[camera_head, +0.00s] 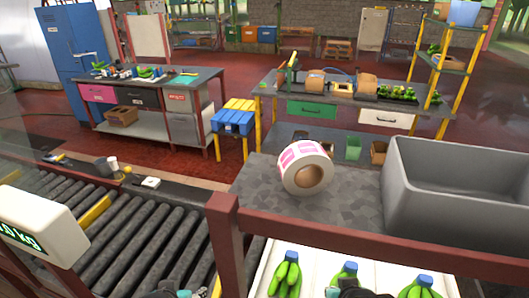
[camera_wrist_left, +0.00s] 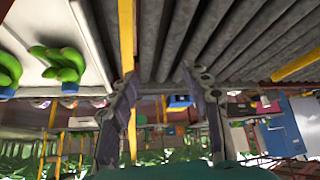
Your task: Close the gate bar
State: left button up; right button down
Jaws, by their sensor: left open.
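A yellow bar, which looks like the gate bar (camera_head: 94,213), lies across the roller conveyor at the left of the head view. Another yellow piece (camera_head: 217,286) shows at the bottom edge, beside the red-brown post; I cannot tell whether it belongs to the gate. In the left wrist view a long yellow bar (camera_wrist_left: 126,35) runs between the white tray and the rollers, past my left gripper's left finger. My left gripper (camera_wrist_left: 160,78) is open, with nothing visibly held. Only dark tops of my grippers show at the head view's bottom edge; the right one (camera_head: 355,293) is mostly cut off.
A red-brown frame (camera_head: 360,250) crosses the front, with green banana bunches (camera_head: 287,272) on a white tray below. A label roll (camera_head: 305,168) and a grey crate (camera_head: 455,195) stand on the worktop. A white scale display (camera_head: 40,225) is at left, beside the dark rollers (camera_head: 150,245).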

pick_arm(q)
jog(key=w+d+r+n+t+h+p, duration=0.2)
jog(key=w+d+r+n+h, duration=0.2)
jog(key=w+d+r+n, duration=0.4)
jog(key=w+d+r+n+t+h+p, duration=0.25)
jog(key=w+d+r+n, duration=0.2)
jog(key=w, duration=0.55)
jog(key=w+n+t, duration=0.1)
jog(key=w+n, duration=0.3)
jog(key=n, duration=0.1)
jog(key=w+r+n+t+h+p, duration=0.1)
jog(key=w+n, duration=0.3)
jog(key=n, duration=0.1)
jog(key=w+r+n+t+p, duration=0.1)
jog(key=w+n+t, duration=0.1)
jog(key=w+n, duration=0.2)
jog(key=shift+d+n, duration=0.3)
jog(key=shift+n, duration=0.45)
jog(key=shift+n+t, duration=0.25)
jog(key=shift+n, duration=0.55)
jog(key=x, duration=0.8)
jog(key=shift+w+a+f+b, duration=0.1)
jog(key=shift+w+f+b, duration=0.1)
jog(key=shift+w+b, duration=0.1)
pick_arm(e)
notch_tip(320, 180, up, 6)
jog(key=shift+s+a, duration=0.25)
jog(key=shift+a, duration=0.05)
jog(key=shift+r, duration=0.15)
